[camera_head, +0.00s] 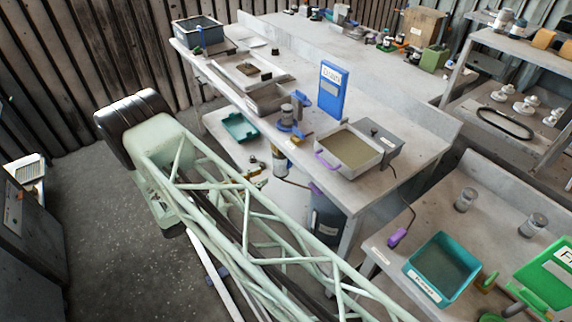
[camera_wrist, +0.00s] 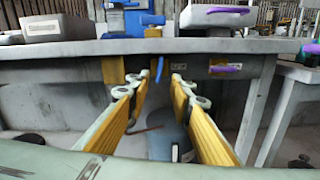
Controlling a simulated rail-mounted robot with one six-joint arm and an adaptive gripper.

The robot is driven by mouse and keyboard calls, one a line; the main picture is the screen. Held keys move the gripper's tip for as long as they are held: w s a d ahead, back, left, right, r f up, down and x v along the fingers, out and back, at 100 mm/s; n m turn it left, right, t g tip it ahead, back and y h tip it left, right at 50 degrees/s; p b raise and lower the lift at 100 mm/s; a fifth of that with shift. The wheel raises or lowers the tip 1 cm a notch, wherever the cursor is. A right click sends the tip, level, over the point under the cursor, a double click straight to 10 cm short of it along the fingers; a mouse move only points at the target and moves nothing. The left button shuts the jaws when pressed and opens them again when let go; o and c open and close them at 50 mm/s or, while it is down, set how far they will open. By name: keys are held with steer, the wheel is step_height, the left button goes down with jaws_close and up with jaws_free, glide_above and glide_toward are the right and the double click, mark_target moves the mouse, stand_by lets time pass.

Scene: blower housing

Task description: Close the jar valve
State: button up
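My gripper (camera_wrist: 157,88) is open in the wrist view, with its two orange fingers apart and nothing held. A blue valve lever (camera_wrist: 159,69) hangs upright under the table's front edge, beyond the fingertips and between them in the picture. A purple lever (camera_wrist: 223,69) lies roughly level further right under the same edge. A bluish jar (camera_wrist: 172,143) with a white label stands lower down, partly hidden by the right finger. In the head view a dark jar (camera_head: 325,218) stands below the table corner. I cannot tell which lever is the jar valve.
The table edge (camera_wrist: 60,49) runs across above the fingers. On the table are a tray with a purple handle (camera_head: 350,150), a blue sign (camera_head: 332,90) and a grey box (camera_head: 381,136). A teal tray (camera_head: 240,128) sits on a lower shelf.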

mark_target(290, 163)
steer(key=x, duration=1.2)
steer(key=shift+w+d+b, duration=0.2)
steer(key=shift+d+b, duration=0.1)
steer(key=shift+d, duration=0.05)
jaws_close()
